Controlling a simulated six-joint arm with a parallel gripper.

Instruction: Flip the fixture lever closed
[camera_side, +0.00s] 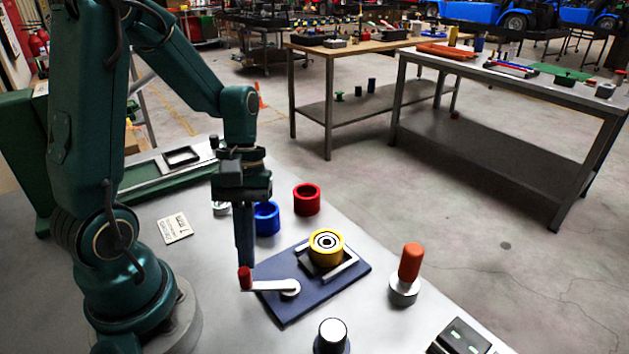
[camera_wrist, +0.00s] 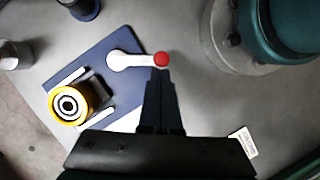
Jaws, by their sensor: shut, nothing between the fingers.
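The fixture is a dark blue plate (camera_side: 310,299) on the grey table, and the plate also shows in the wrist view (camera_wrist: 92,62). Its lever (camera_side: 275,286) is a white arm with a red knob (camera_side: 245,279) that sticks out past the plate's left edge. In the wrist view the lever (camera_wrist: 128,60) ends in the red knob (camera_wrist: 161,59). A yellow ring part (camera_side: 326,246) sits between light rails on the plate, and it shows in the wrist view (camera_wrist: 70,105). My gripper (camera_side: 244,262) points down, shut and empty, its fingertips right at the knob. I cannot tell if they touch.
A blue ring (camera_side: 266,217) and a red ring (camera_side: 306,199) stand behind the plate. An orange-handled tool (camera_side: 409,265) stands to its right. A white-topped cylinder (camera_side: 332,335) and a dark box (camera_side: 461,338) are at the front. A small label card (camera_side: 175,228) lies left.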

